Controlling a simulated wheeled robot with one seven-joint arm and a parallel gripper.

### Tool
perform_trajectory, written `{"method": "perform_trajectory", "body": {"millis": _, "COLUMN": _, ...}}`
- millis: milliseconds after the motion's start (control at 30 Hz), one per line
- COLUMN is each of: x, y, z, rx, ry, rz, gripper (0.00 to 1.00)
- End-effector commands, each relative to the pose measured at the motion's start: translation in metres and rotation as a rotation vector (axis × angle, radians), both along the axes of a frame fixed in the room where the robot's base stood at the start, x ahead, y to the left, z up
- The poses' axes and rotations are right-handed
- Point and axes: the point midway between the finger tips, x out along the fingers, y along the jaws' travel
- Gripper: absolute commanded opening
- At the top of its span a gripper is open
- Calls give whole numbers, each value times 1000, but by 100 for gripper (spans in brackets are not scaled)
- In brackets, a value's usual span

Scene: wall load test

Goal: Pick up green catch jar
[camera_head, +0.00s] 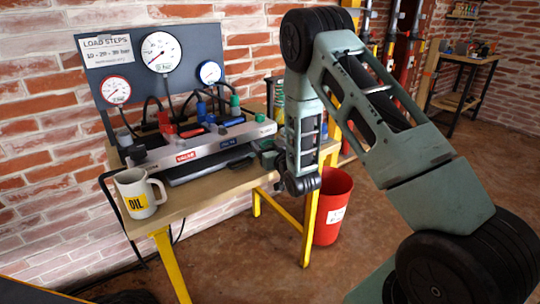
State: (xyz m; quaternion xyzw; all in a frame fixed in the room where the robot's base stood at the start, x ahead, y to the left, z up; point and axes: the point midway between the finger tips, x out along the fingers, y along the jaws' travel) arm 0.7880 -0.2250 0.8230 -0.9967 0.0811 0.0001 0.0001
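I cannot make out a green catch jar for certain. A small green piece (235,101) stands upright on the right part of the valve bench rig, too small to identify. A dark green shape (268,156) sits at the right end of the bench, beside my wrist; I cannot tell whether it is a jar or part of my arm. My arm reaches up from the lower right and bends down to the bench's right end. Its wrist hides what lies behind it, and my gripper's fingers cannot be made out.
A wooden bench (190,200) with yellow legs stands against the brick wall. It holds a white OIL jug (138,194) at the left and the rig (200,152) with gauges behind. A red bin (331,208) stands on the floor at the right. Another table (460,62) is far back right.

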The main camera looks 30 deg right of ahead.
Motion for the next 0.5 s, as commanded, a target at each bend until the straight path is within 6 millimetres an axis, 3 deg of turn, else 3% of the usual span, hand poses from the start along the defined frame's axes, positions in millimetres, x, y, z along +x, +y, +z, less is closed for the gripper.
{"method": "perform_trajectory", "body": {"millis": 33, "x": 0, "y": 0, "z": 0, "rx": 0, "ry": 0, "rz": 0, "gripper": 57}}
{"method": "perform_trajectory", "body": {"millis": 100, "x": 0, "y": 0, "z": 0, "rx": 0, "ry": 0, "rz": 0, "gripper": 38}}
{"method": "perform_trajectory", "body": {"millis": 133, "x": 0, "y": 0, "z": 0, "rx": 0, "ry": 0, "rz": 0, "gripper": 33}}
{"method": "perform_trajectory", "body": {"millis": 500, "x": 1, "y": 0, "z": 5, "rx": 0, "ry": -2, "rz": 0, "gripper": 32}}
